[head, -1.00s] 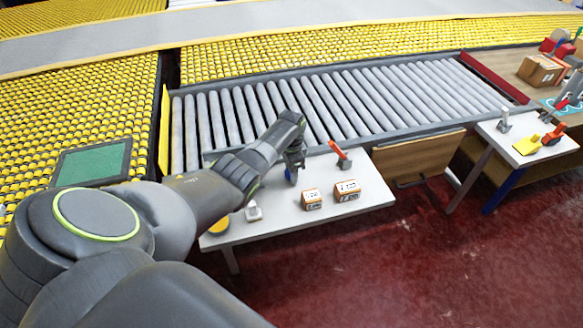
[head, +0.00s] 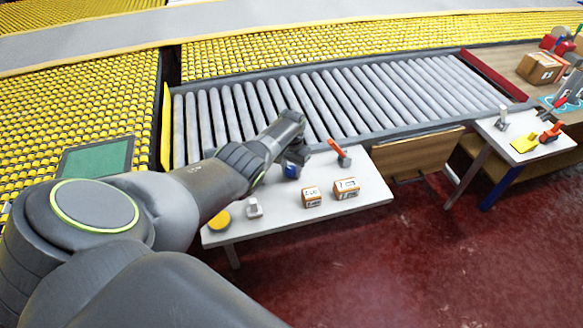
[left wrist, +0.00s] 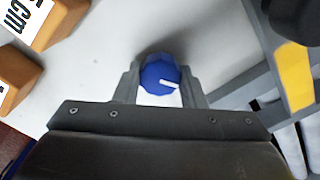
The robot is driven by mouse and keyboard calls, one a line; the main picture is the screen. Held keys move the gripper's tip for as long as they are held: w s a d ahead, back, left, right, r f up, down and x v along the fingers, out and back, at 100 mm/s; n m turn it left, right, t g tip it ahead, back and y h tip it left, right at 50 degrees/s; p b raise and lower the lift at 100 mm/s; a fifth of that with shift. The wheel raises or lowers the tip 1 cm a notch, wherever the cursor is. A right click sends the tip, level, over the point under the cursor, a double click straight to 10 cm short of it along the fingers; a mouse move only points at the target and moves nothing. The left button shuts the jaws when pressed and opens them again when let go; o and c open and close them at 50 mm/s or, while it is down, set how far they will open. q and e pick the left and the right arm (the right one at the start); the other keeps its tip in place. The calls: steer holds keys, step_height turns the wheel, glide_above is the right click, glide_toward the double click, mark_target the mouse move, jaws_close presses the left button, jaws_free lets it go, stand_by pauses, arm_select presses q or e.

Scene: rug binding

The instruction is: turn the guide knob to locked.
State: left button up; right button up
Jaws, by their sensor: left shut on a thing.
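In the head view the knob (head: 291,171) shows just under my left gripper. My left gripper (left wrist: 160,88) is shut on the knob, one finger on each side of it. I see no lock marking. My right gripper is not in view.
Two small cardboard boxes (head: 346,188) (head: 312,196), a red-handled clamp (head: 339,152), a grey-white fixture (head: 254,207) and a yellow disc (head: 219,221) stand on the table. The roller conveyor (head: 330,98) runs behind. A second small table (head: 525,137) stands at the right.

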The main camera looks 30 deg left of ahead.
mark_target(291, 169)
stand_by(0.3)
arm_select(q)
steer(key=o, duration=1)
steer(key=shift+r+p, duration=0.3)
steer(key=shift+r, duration=0.25)
step_height(291, 169, up, 5)
steer(key=shift+a+p, duration=0.1)
steer(key=shift+p, duration=0.7)
step_height(291, 169, up, 11)
steer(key=shift+r+b, duration=0.2)
steer(key=shift+b, duration=0.2)
steer(key=shift+s+f, duration=0.1)
